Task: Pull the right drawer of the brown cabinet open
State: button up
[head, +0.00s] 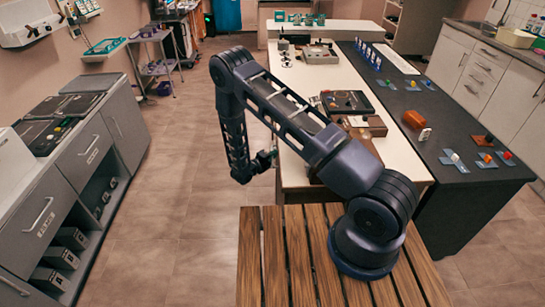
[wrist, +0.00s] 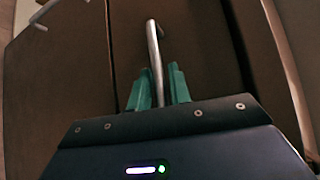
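The brown cabinet (head: 376,126) stands on the pale table in the head view, largely hidden behind my arm. In the wrist view its dark brown front (wrist: 70,75) fills most of the picture. A silver bar handle (wrist: 154,45) runs away from my gripper on the front panel. My gripper (wrist: 160,88) has green fingers, one on each side of the handle, with a narrow gap showing beside the bar. The handle's near end is hidden by the gripper body. In the head view my gripper (head: 265,160) is low at the table's left side.
A second handle (wrist: 44,12) shows at the wrist view's top left. A dark tray (head: 347,102) is on or beside the cabinet. A dark counter (head: 450,125) with small items runs along the right. Grey cabinets (head: 85,160) stand left, with clear floor (head: 190,180) between.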

grip_shut()
jog(key=shift+a, duration=0.1)
jog(key=a, duration=3.8)
jog(key=shift+a, duration=0.35)
grip_release()
jog(key=v, duration=1)
jog(key=shift+s+a, duration=0.25)
jog(key=shift+s, duration=0.05)
